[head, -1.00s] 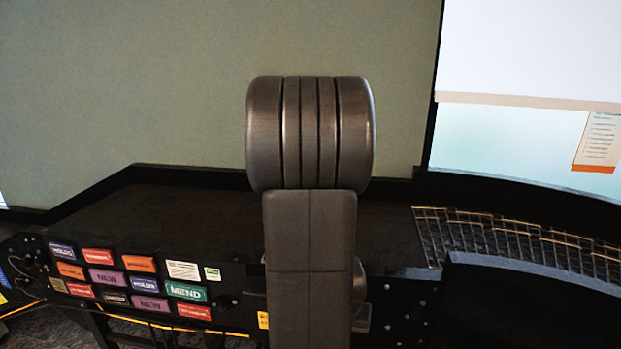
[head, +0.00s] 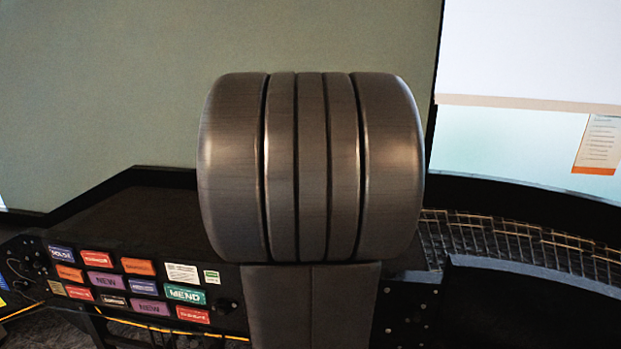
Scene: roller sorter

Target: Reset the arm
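My own arm fills the middle of the head view, with a large grey ribbed joint close to the camera and a dark link below it. My gripper is not in view. The arm hides the middle of the conveyor behind it.
A dark conveyor belt (head: 130,218) runs behind my arm. A curved roller section (head: 500,243) lies at the right. Several coloured labels, including a green one (head: 185,294), cover the front panel at lower left. A plain wall (head: 130,90) stands behind.

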